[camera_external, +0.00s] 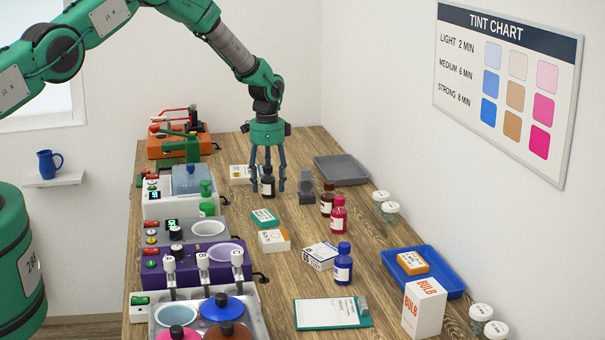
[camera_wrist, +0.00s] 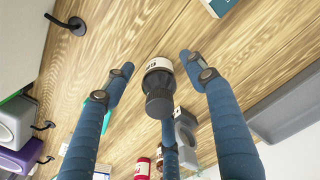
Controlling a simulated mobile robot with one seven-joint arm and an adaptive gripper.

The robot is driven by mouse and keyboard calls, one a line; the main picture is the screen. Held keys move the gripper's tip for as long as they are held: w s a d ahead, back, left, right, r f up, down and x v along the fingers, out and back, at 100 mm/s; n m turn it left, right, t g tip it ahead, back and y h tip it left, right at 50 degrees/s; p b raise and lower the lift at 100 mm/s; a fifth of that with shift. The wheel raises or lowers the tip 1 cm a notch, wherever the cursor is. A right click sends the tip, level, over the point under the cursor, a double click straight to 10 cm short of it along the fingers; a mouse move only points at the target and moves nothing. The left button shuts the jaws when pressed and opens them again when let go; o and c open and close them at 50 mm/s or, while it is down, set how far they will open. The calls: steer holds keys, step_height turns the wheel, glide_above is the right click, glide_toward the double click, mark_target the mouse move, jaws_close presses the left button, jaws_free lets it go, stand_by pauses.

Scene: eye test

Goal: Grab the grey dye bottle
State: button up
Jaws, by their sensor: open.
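The grey dye bottle (camera_external: 267,184), dark with a pale label, stands upright on the wooden table below my gripper. In the wrist view the grey dye bottle (camera_wrist: 158,88) shows its ribbed dark cap towards the camera. My gripper (camera_external: 269,187) points down and is open, with its blue fingers spread around the bottle in the picture. In the wrist view my gripper (camera_wrist: 155,68) has two fingers to the left and right of the bottle and a third behind its cap. No finger clearly touches it; the exact height of the fingertips is hard to tell.
A grey tape-dispenser-like object (camera_external: 306,194), a brown bottle (camera_external: 327,200) and a red bottle (camera_external: 339,216) stand to the right. A blue bottle (camera_external: 343,265) is nearer. A white box (camera_external: 243,174) lies behind left, a grey tray (camera_external: 342,170) behind right. Machines (camera_external: 195,184) line the left.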

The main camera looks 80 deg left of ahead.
steer(key=shift+f, duration=0.75)
steer(key=shift+c, duration=0.5)
steer(key=c, duration=1.2)
